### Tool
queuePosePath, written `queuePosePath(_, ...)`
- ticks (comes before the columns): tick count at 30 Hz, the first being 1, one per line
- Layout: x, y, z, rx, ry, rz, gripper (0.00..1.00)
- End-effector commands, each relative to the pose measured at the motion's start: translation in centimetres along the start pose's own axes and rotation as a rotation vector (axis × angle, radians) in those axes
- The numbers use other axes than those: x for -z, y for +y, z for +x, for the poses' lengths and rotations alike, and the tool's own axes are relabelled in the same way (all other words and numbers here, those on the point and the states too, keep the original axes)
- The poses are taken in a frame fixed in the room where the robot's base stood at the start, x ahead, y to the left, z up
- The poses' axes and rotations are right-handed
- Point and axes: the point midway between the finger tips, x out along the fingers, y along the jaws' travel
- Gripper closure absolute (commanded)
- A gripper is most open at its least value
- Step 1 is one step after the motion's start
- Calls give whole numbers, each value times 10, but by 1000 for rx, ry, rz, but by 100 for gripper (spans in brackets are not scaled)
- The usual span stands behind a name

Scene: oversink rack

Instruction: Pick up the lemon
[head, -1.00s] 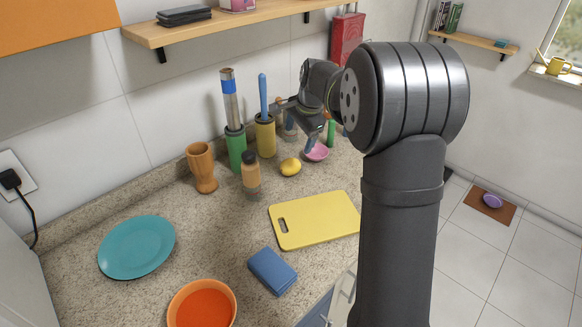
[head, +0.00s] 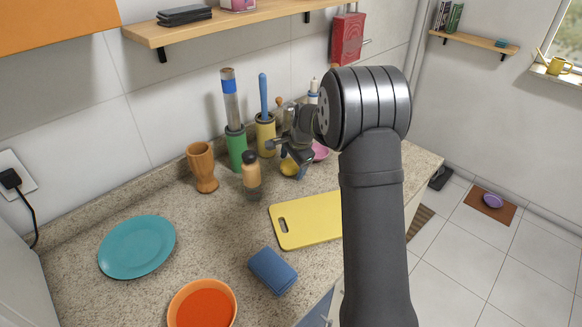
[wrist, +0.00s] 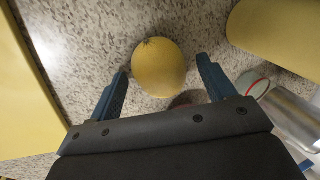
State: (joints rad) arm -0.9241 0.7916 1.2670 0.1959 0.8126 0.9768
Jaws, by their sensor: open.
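The yellow lemon (head: 288,168) sits on the speckled counter, partly hidden by my gripper in the head view. In the wrist view the lemon (wrist: 159,67) lies just ahead of my fingertips, roughly midway between them. My gripper (head: 290,160) is above the lemon in the head view. In the wrist view my gripper (wrist: 164,75) is open, with one blue finger on each side and nothing held. I cannot tell the exact height between the fingers and the lemon.
Near the lemon stand a bottle with a dark cap (head: 251,172), a yellow holder (head: 265,136), a green holder (head: 237,150) and a pink bowl (head: 321,152). A yellow cutting board (head: 306,222) lies in front. A blue sponge-like block (head: 273,271) lies nearer the counter edge.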

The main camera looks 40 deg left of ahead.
Motion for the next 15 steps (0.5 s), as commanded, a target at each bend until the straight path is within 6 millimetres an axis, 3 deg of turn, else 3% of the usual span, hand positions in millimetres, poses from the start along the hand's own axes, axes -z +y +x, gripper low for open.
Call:
queuePosePath(6, 0, 0, 1, 1, 1, 0, 24)
queuePosePath(13, 0, 0, 1, 1, 1, 0, 69)
queuePosePath(15, 0, 0, 0, 1, 1, 0, 75)
